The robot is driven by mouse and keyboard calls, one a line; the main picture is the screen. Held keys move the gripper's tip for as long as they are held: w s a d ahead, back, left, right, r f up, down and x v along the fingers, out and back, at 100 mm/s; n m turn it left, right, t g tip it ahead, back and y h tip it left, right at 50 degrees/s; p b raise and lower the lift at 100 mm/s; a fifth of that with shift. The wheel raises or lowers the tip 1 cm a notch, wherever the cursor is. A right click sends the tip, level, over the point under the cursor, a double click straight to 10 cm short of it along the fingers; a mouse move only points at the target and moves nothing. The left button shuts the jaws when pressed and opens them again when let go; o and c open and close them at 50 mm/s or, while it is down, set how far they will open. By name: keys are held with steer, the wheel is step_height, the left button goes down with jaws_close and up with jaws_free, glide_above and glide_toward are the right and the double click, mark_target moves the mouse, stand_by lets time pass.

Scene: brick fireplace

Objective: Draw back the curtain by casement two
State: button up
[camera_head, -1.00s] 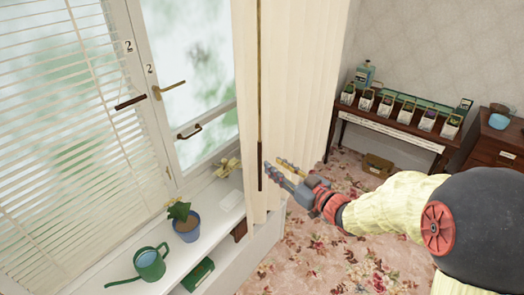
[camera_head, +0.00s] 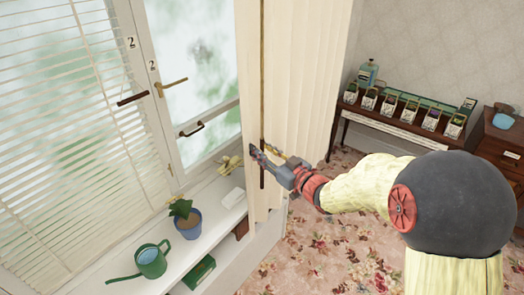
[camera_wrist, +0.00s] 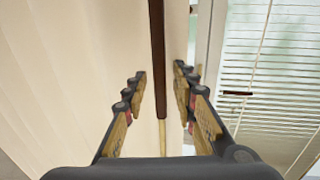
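The cream pleated curtain (camera_head: 308,80) hangs beside the window marked 2 (camera_head: 195,75), covering its right side. A thin brass wand (camera_head: 262,60) with a dark lower grip hangs along the curtain's left part. My gripper (camera_head: 261,150) is at the lower part of the wand. In the wrist view, my gripper (camera_wrist: 160,72) is open, with the dark wand (camera_wrist: 157,55) between its fingers and a gap on both sides. The curtain (camera_wrist: 70,60) fills the left of that view. Contact with the wand is not visible.
The white sill (camera_head: 205,230) holds a potted plant (camera_head: 186,220) and a green watering can (camera_head: 150,262). White blinds (camera_head: 60,130) cover the left window. A table with several small boxes (camera_head: 410,110) stands at the back right. The flowered carpet (camera_head: 320,240) is clear.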

steer(key=shift+c, duration=0.9)
jaws_close()
